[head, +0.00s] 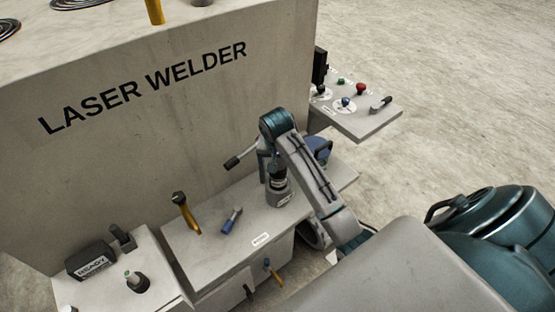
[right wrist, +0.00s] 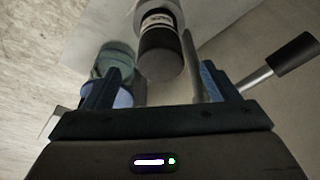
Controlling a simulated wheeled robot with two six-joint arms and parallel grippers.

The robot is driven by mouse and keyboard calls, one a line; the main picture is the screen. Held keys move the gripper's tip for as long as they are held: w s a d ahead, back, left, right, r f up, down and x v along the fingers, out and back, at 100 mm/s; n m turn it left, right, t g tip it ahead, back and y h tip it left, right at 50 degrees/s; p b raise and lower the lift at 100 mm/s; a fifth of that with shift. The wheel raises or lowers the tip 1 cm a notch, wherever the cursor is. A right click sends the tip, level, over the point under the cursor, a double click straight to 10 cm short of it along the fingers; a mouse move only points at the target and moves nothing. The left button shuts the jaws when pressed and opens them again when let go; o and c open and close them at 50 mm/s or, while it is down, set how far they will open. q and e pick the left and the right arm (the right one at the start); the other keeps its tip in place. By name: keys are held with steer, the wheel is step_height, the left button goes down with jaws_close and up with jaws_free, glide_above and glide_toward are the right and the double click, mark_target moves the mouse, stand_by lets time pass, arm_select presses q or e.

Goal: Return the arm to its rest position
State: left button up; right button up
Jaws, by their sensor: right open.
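A dark upright post with a pale label band (right wrist: 158,42) stands on a grey round base; in the head view its base (head: 279,194) sits near the right end of the ledge. A lever with a black grip (right wrist: 291,53) extends beside the post; in the head view its grip (head: 232,163) points left. My right gripper (right wrist: 160,85) is open and points down over the post, its two blue fingers apart on either side. Its tips are mostly hidden by my wrist in the head view. I cannot tell whether it touches anything. My left gripper is out of view.
The laser welder's wall (head: 150,120) rises behind the ledge. A READY box (head: 91,261) is at lower left. A side shelf (head: 375,119) holds several controls. Open floor lies right.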

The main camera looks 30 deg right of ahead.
steer(key=shift+v, duration=1.05)
steer(key=s+a+f+n, duration=0.2)
steer(key=s+f, duration=0.1)
steer(key=s, duration=0.4)
steer(key=s+a+f+n, duration=0.2)
steer(key=s+f, duration=0.2)
steer(key=s, duration=0.4)
steer(key=s+a+r+n+t+y, duration=0.1)
steer(key=s+a+n, duration=0.1)
steer(key=s, duration=0.6)
steer(key=s+a+r+n, duration=0.1)
steer(key=s+a+n, duration=0.1)
steer(key=s, duration=0.5)
steer(key=d+f+g+b, duration=0.1)
steer(key=d+f+b, duration=0.1)
steer(key=f, duration=1.5)
steer(key=d+f+b, duration=0.1)
steer(key=f+b, duration=0.2)
steer(key=f, duration=1.4)
steer(key=s+f+b, duration=0.2)
steer(key=s+f, duration=0.7)
steer(key=f, duration=0.3)
steer(key=s+d+f+g+b, duration=0.1)
steer(key=s+f+b, duration=0.1)
steer(key=s+f, duration=0.7)
step_height(320, 180, down, 3)
steer(key=shift+s+d+f, duration=0.2)
steer(key=shift+s+d, duration=0.1)
